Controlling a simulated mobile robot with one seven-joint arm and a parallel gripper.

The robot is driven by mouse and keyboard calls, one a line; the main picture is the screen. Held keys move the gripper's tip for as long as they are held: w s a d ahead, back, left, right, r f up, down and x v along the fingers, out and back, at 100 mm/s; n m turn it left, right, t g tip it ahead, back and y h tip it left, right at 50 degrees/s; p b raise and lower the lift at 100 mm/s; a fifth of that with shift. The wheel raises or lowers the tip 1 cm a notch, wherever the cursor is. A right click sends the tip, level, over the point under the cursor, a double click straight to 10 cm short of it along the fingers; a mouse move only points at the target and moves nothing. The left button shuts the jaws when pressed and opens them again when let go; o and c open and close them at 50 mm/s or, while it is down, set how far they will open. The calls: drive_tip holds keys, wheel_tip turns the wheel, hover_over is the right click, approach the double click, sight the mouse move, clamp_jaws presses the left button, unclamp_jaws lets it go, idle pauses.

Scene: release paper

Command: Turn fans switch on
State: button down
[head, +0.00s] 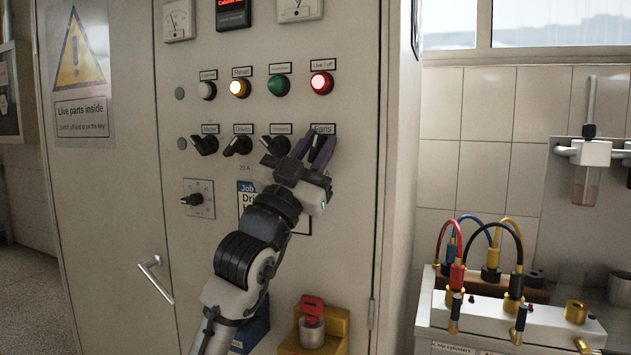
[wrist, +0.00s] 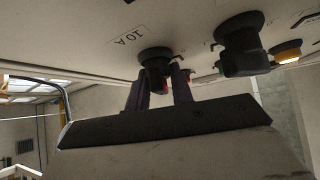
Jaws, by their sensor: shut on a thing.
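The fans switch (wrist: 156,60) is a black rotary knob on the grey cabinet panel, seen in the wrist view. In the head view it lies under the "Fans" label (head: 322,129), mostly hidden by my fingers. My gripper (head: 315,147) reaches up to it, with one finger on each side. In the wrist view the two dark fingers (wrist: 161,86) are shut on the knob. The knob's exact pointing direction cannot be told.
Other black rotary switches (head: 237,146) sit in the same row to the left, the closest one (head: 275,145) right beside my gripper. Lamps, including a lit red one (head: 321,83), are above.

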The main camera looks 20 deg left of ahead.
drive_tip(key=shift+d+f+m+g+h+b, duration=0.1)
drive_tip(key=shift+f+m+g+h+b, duration=0.1)
drive_tip(key=shift+m+g+h+b, duration=0.55)
drive_tip(key=shift+d+r+m+h+b, duration=0.1)
drive_tip(key=shift+r+m+h+b, duration=0.25)
drive_tip(key=shift+m, duration=0.3)
drive_tip(key=shift+r+m+h+b, duration=0.15)
drive_tip(key=shift+m+h+b, duration=0.15)
drive_tip(key=shift+m+b, duration=0.25)
drive_tip(key=shift+f+m+g+h, duration=0.15)
drive_tip(key=shift+m+g+h, duration=0.65)
drive_tip(key=shift+m, duration=0.35)
drive_tip(key=shift+f+m+g+h, duration=0.15)
drive_tip(key=shift+m+g+h, duration=0.45)
drive_tip(key=shift+m+g, duration=0.4)
drive_tip(key=shift+a+f+m+g, duration=0.1)
drive_tip(key=shift+a+m+g, duration=0.15)
drive_tip(key=shift+m, duration=0.45)
drive_tip(key=c, duration=1.5)
unclamp_jaws()
drive_tip(key=shift+a+f, duration=0.1)
drive_tip(key=shift+a, duration=0.05)
